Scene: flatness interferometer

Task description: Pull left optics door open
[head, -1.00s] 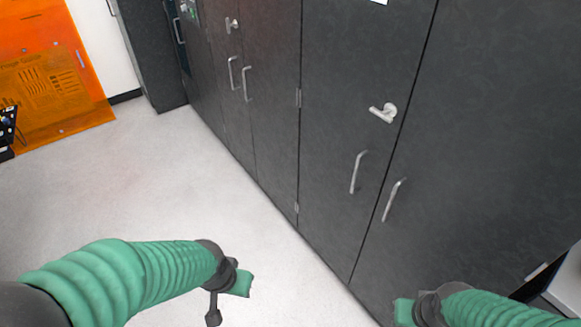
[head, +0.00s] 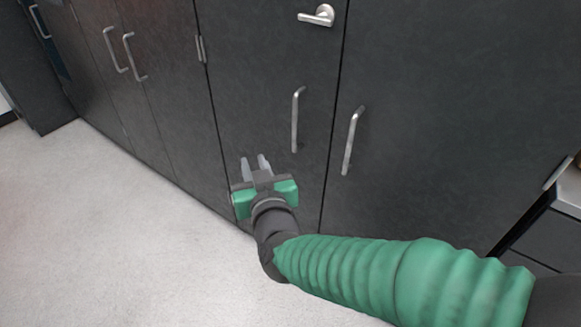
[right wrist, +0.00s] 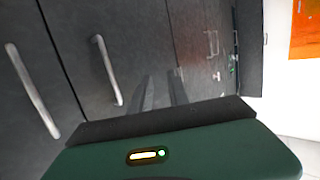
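The left optics door (head: 255,80) is a dark grey cabinet door, shut, with a silver lever (head: 317,15) near its top and a silver bar handle (head: 298,120) near its right edge. My right gripper (head: 255,163) is in front of this door, left of and below the bar handle, apart from it. Its two grey fingers are spread with nothing between them. In the right wrist view the bar handle (right wrist: 107,70) stands just left of the fingers (right wrist: 161,90). My left gripper is out of view.
The neighbouring right door (head: 440,110) is shut and has its own bar handle (head: 352,140). Another pair of dark doors (head: 150,90) stands farther left. A light-topped unit (head: 568,190) is at the right edge. The pale floor (head: 110,240) is clear.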

